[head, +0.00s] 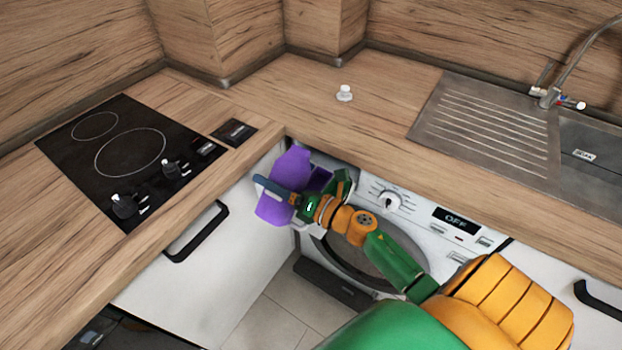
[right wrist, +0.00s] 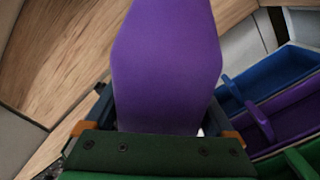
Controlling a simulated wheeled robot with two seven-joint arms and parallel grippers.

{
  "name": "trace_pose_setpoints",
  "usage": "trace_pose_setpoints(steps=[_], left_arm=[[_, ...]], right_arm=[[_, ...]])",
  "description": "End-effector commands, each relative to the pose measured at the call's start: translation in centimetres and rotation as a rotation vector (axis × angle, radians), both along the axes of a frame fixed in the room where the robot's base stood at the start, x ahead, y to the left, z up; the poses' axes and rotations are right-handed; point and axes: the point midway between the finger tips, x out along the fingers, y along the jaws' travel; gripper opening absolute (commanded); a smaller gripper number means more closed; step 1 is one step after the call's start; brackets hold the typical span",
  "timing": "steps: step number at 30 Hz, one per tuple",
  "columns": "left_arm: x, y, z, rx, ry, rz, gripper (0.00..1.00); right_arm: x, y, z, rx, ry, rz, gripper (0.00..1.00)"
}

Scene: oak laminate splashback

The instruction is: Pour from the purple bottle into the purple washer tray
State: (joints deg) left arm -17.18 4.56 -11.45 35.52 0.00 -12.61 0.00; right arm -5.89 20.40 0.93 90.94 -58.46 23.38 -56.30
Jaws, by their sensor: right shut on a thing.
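The purple bottle (head: 292,164) is in front of the washer's upper left, leaning in the head view. My right gripper (head: 275,190) is shut on it, with one blue finger across its near face. In the right wrist view the bottle (right wrist: 165,70) fills the middle, between the fingers of the gripper (right wrist: 160,120). The purple washer tray (head: 321,178) is pulled out just right of the bottle, partly hidden by it and the gripper. The tray (right wrist: 285,122) lies between a blue and a green tray in the wrist view. Bottle and tray look apart. I see no liquid flowing.
The washer (head: 395,205) sits under the wooden counter (head: 300,90), its display reading OFF. A small white cap-like piece (head: 344,93) stands on the counter. The hob (head: 125,155) is left, the sink (head: 490,130) right. A cabinet handle (head: 195,235) sticks out at left.

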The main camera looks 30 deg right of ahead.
Motion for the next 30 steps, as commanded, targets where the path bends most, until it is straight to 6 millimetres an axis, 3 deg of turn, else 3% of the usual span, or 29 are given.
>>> trace_pose_setpoints(steps=[30], left_arm=[[0.00,0.00,0.26,0.000,0.000,0.000,0.46]], right_arm=[[-0.09,0.26,-0.12,0.057,0.021,0.001,0.00]])
